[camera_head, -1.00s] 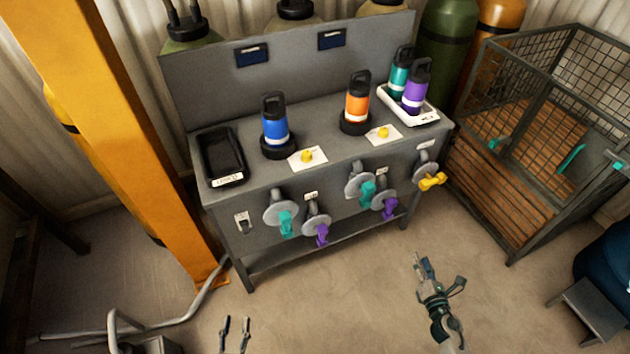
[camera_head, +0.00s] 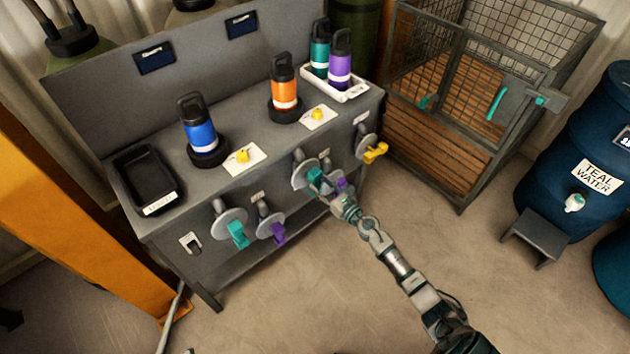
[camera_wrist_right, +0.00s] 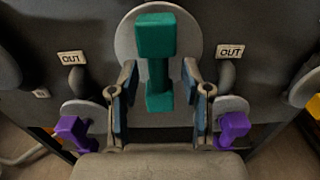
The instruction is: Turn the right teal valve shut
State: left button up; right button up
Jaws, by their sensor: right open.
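The right teal valve (camera_head: 314,176) is on the front of the grey bench, with a round grey disc behind its handle. In the right wrist view its teal handle (camera_wrist_right: 156,60) stands upright, thicker at the top and bottom. My right gripper (camera_head: 334,193) is open at this valve. In the right wrist view the fingers of my right gripper (camera_wrist_right: 158,82) stand either side of the handle's lower part, with gaps visible on both sides. The left teal valve (camera_head: 237,233) is farther left on the bench. My left gripper is out of view.
A purple valve handle (camera_wrist_right: 234,128) is close to the right finger, and another purple handle (camera_wrist_right: 74,130) is at lower left. A yellow valve (camera_head: 375,152) is at the bench's right end. Bottles stand on top. The floor in front is clear.

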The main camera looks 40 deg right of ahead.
aim_at(318, 183)
jog(key=shift+w+a+f, duration=0.1)
jog(key=shift+w, duration=1.1)
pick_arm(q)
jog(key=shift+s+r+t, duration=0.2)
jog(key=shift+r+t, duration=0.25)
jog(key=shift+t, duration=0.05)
pick_arm(e)
jog(key=shift+w+a, duration=0.1)
jog(key=shift+w, duration=0.3)
grip_shut()
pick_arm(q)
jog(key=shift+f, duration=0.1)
